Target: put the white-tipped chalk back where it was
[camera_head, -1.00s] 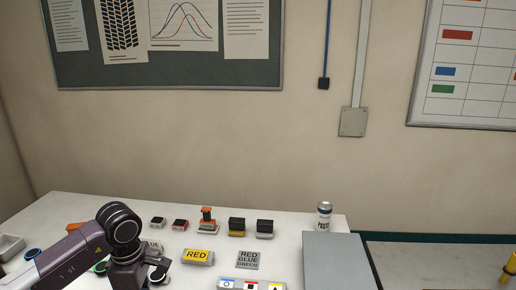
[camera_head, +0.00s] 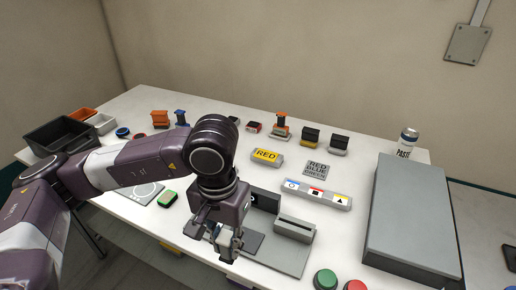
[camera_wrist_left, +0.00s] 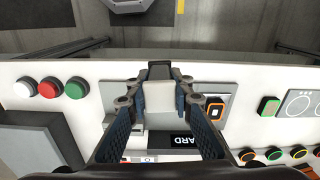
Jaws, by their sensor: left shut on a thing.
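My left gripper (camera_head: 230,243) is over the front part of the white table, beside a grey fixture plate (camera_head: 282,258). In the left wrist view its two fingers (camera_wrist_left: 158,105) are closed on a pale, blocky thing (camera_wrist_left: 158,98) with a dark part at its far end. I cannot tell whether this is the white-tipped chalk; no white tip is clear. In the head view the fingers mostly hide what they hold. A slotted grey block (camera_head: 294,228) stands on the plate to the right of the gripper. My right gripper is not in view.
A large grey box (camera_head: 415,220) is at the right, with green (camera_head: 326,279) and red (camera_head: 355,286) buttons before it. A black bin (camera_head: 62,137) is far left.

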